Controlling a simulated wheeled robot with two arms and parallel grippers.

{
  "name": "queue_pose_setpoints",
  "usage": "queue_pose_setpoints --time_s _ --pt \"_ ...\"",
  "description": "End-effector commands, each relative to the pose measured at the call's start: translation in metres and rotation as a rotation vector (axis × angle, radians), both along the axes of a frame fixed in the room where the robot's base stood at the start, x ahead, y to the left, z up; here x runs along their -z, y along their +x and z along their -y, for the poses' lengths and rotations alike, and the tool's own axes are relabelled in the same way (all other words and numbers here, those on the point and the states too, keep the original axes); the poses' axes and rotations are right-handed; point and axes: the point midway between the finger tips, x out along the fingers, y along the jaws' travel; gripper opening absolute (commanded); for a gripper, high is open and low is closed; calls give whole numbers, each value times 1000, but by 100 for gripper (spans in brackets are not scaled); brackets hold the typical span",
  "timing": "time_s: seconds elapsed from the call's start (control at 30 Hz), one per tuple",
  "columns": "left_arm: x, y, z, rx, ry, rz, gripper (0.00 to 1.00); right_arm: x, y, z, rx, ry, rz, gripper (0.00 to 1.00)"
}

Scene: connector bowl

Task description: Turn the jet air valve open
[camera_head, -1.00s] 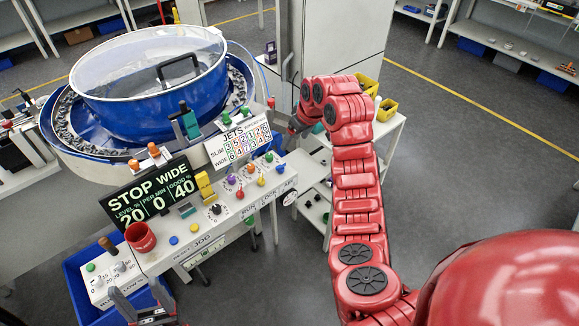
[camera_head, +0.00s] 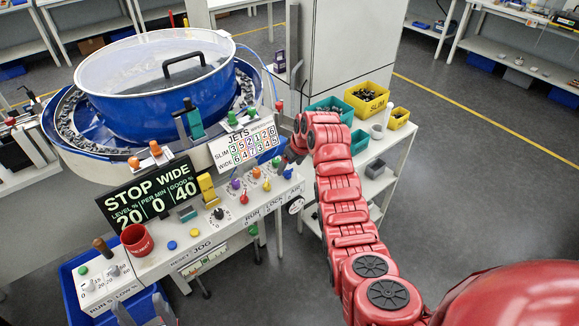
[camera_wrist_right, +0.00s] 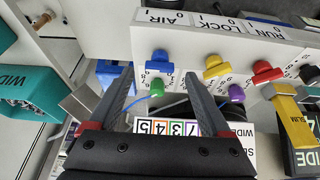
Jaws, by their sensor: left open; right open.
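The blue knob (camera_head: 288,174) is at the right end of the control panel's front row, above the AIR label. In the right wrist view the blue knob (camera_wrist_right: 158,62) shows beside the upside-down word AIR, between my fingertips in the picture. My right gripper (camera_wrist_right: 160,80) is open and empty, pointing at the panel; the gap to the knob is hard to judge. In the head view my right gripper (camera_head: 292,152) is at the panel's right end, partly hidden by its own arm. My left gripper (camera_head: 145,312) is open and empty at the bottom edge.
A yellow knob (camera_wrist_right: 215,65) and a red knob (camera_wrist_right: 266,72) sit beside the blue one; green and purple knobs are close behind. The JETS board (camera_head: 246,146) stands behind the panel. A cart (camera_head: 402,140) with bins is right of my arm.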

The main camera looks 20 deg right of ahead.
Motion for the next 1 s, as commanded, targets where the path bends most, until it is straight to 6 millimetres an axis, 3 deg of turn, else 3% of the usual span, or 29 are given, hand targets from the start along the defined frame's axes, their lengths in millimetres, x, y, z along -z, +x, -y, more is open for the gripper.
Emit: queue_pose_setpoints --time_s 0.23,0.57,1.0 --pt "-5 0 0 0 0 0 64 16 6 -2 0 -1 0 82" --pt "-5 0 0 0 0 0 64 19 7 -2 1 -1 2 82" --pt "-5 0 0 0 0 0 64 19 7 -2 1 -1 2 5"
